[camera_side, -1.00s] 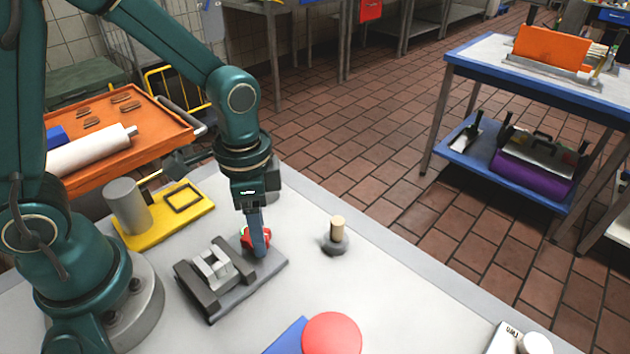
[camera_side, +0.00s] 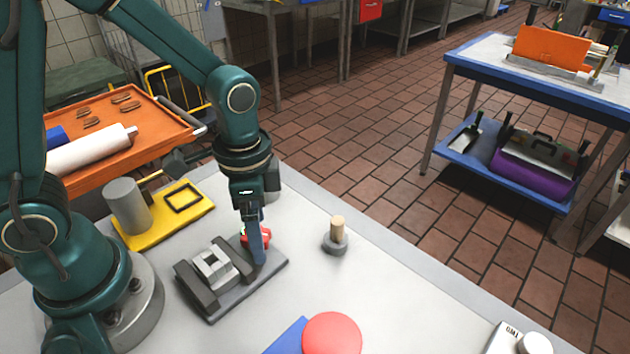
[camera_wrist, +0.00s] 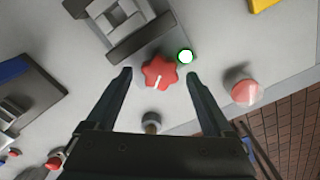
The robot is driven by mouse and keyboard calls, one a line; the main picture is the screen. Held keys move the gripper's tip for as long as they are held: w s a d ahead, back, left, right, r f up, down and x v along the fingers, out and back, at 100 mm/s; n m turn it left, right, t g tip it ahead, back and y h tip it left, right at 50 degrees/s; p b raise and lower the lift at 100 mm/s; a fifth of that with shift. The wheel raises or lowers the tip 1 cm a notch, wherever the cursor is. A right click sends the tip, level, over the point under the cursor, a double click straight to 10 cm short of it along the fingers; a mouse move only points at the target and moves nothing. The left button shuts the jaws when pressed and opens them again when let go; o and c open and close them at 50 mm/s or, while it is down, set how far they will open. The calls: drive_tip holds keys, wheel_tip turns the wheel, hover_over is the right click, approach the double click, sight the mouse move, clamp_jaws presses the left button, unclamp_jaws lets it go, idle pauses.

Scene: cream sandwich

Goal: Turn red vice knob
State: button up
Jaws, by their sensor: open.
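The red vice knob (camera_wrist: 160,72) is star-shaped with a white mark and sits at the end of the grey vice (camera_wrist: 128,28). In the side view the knob (camera_side: 262,233) is partly hidden behind my gripper's finger, and the vice (camera_side: 213,268) lies on its dark base plate. My gripper (camera_wrist: 157,78) is open, with one finger on each side of the knob and visible gaps between. In the side view my gripper (camera_side: 256,250) points down at the knob's end of the vice.
A grey-based peg (camera_side: 336,236) stands right of the vice. A red disc (camera_side: 332,334) and a blue item (camera_side: 287,338) are at the front. A yellow board (camera_side: 190,218) with a grey cylinder (camera_side: 127,206) lies behind left. The table right of the vice is mostly clear.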

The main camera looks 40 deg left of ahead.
drive_tip(key=shift+r, duration=2.55)
drive_tip(key=shift+w+r, duration=0.1)
drive_tip(key=shift+r, duration=0.1)
drive_tip(key=s+a+r+n+t, duration=0.3)
drive_tip(key=s+r+n+t, duration=0.2)
drive_tip(key=s+r+n, duration=0.1)
drive_tip(key=shift+a+r+n+t, duration=0.15)
drive_tip(key=shift+r+n+t, duration=0.25)
drive_tip(key=shift+n, duration=0.3)
